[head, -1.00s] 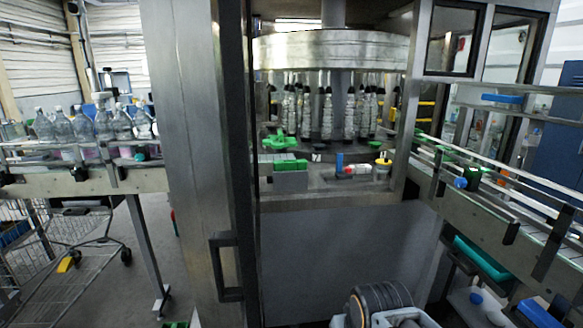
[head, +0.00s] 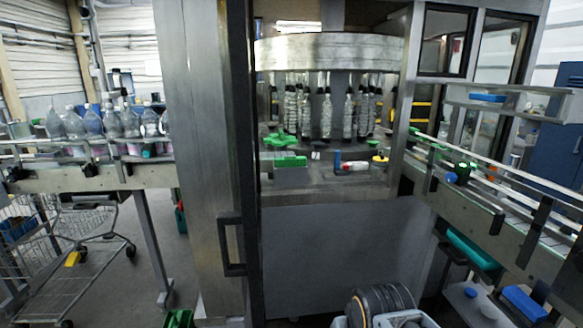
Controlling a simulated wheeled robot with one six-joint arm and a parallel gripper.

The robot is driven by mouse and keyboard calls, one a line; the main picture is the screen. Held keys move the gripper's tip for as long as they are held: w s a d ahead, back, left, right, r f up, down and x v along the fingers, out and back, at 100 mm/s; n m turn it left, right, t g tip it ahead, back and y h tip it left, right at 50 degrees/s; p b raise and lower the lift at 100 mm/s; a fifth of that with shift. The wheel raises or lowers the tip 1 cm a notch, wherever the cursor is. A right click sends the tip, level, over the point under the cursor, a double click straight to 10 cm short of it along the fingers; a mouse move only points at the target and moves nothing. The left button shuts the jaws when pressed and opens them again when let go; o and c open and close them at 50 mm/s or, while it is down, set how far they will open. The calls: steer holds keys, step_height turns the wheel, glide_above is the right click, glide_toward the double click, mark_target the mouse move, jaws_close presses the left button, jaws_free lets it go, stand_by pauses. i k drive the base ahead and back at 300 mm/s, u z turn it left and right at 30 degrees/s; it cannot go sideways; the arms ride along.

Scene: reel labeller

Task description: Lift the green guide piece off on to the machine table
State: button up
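A green piece (head: 290,161) lies along the top of a grey block at the front left of the machine table (head: 330,185). Behind it is another green piece (head: 279,140) with a spread, star-like outline, near the ring of bottles. I cannot tell which of the two is the guide piece. Both are small in the view and apart from my arm. A dark ribbed joint of my arm shows at the bottom edge, but my gripper is not in view.
A steel post (head: 203,130) and door with a dark handle (head: 231,247) stand left of the opening. Bottles hang under the round carousel (head: 330,52). A red-and-white item (head: 351,167) and a yellow-topped cup (head: 380,162) occupy the table's right. Conveyors run both sides; a cart (head: 75,240) stands left.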

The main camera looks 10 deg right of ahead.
mark_target(290, 162)
steer(key=z, duration=0.7)
steer(key=i, duration=1.45)
steer(key=u, duration=0.85)
steer(key=i, duration=1)
steer(key=u, duration=0.8)
